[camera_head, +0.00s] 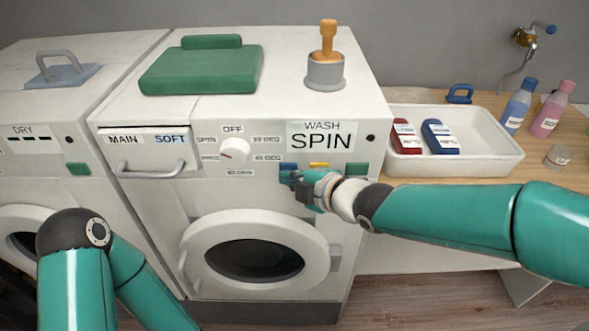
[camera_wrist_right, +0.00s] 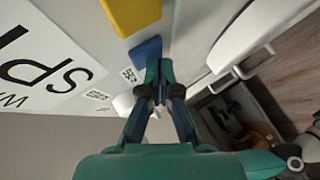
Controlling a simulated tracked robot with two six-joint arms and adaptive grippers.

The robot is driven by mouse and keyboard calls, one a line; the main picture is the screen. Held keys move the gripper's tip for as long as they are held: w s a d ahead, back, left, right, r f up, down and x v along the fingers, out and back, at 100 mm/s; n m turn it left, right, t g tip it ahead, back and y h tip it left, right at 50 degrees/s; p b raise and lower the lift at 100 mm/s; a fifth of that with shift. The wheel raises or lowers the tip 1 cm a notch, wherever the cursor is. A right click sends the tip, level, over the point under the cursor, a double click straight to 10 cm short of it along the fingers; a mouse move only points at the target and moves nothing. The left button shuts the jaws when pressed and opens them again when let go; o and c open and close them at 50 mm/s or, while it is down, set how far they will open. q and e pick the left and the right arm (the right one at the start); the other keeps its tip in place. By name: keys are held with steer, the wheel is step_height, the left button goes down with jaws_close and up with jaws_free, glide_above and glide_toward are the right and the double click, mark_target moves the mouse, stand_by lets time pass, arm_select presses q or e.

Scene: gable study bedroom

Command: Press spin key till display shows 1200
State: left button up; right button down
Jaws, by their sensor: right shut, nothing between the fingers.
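The washing machine (camera_head: 255,118) stands in the middle, with a white display (camera_head: 321,137) reading "WASH" and "SPIN". The display (camera_wrist_right: 42,62) also shows, tilted, in the wrist view. Below it sit a blue key (camera_head: 288,166), a yellow key (camera_head: 319,165) and a green key (camera_head: 357,169). The wrist view shows the blue key (camera_wrist_right: 146,51) and yellow key (camera_wrist_right: 136,13) larger. My right gripper (camera_head: 287,180) is shut and empty, its tips (camera_wrist_right: 155,66) at the blue key; I cannot tell whether they touch. My left gripper is out of view.
A dial (camera_head: 234,152) and a drawer handle (camera_head: 151,168) lie left of the keys, the round door (camera_head: 255,250) below. A dryer (camera_head: 62,100) stands left. A white tray (camera_head: 458,168) with red and blue packs is on the right counter.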

steer(key=shift+w, duration=0.25)
steer(key=shift+s, duration=0.1)
stand_by(0.4)
steer(key=shift+s+f+b, duration=0.1)
steer(key=shift+s+b, duration=0.2)
steer(key=shift+b, duration=0.05)
steer(key=shift+s, duration=0.4)
steer(key=s+b, duration=0.4)
steer(key=s, duration=0.1)
stand_by(0.8)
